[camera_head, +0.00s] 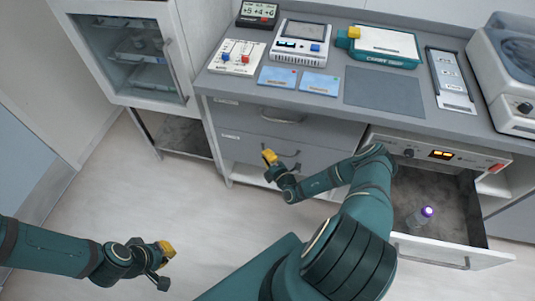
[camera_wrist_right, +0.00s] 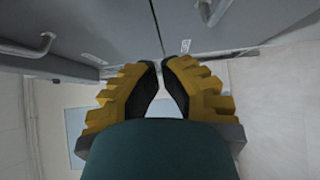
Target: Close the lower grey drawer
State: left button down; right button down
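The lower grey drawer (camera_head: 240,146) is under the counter, below the upper grey drawer (camera_head: 240,112). Its front looks nearly flush, but I cannot tell if a small gap is left. My right gripper (camera_head: 269,157) is in front of it, near its handle, and hides part of its front. In the right wrist view my right gripper (camera_wrist_right: 161,66) has its fingertips close together with nothing between them. Grey fronts and a handle (camera_wrist_right: 35,46) show beyond. My left gripper (camera_head: 166,263) is at the lower left, over the floor and away from the drawers; its finger opening is unclear.
A glass-door cabinet (camera_head: 135,50) stands at the left. Devices and blue cards stand or lie on the counter (camera_head: 240,84). The floor (camera_head: 150,205) in front is clear.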

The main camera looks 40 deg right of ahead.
jog(key=s+a+p, duration=0.1)
jog(key=s, duration=0.9)
jog(key=shift+s+a, duration=0.25)
jog(key=shift+s, duration=0.1)
jog(key=s+a+r+n+g+y, duration=0.1)
jog(key=a+r+n+g+y, duration=0.25)
jog(key=a+n+y, duration=0.5)
jog(key=a+r+n+g+y, duration=0.3)
jog(key=a+n+g+y, duration=0.25)
jog(key=a+n, duration=0.5)
jog(key=s+a+r+n+g+h, duration=0.1)
jog(key=s+a+n+g, duration=0.75)
jog(key=n, duration=0.45)
notch_tip(320, 180, up, 8)
jog(key=w+d+n+t+h, duration=0.1)
jog(key=n+h, duration=0.7)
jog(key=n, duration=1.3)
jog(key=shift+w+d+r, duration=0.15)
jog(key=shift+w+d, duration=0.35)
jog(key=shift+w, duration=0.05)
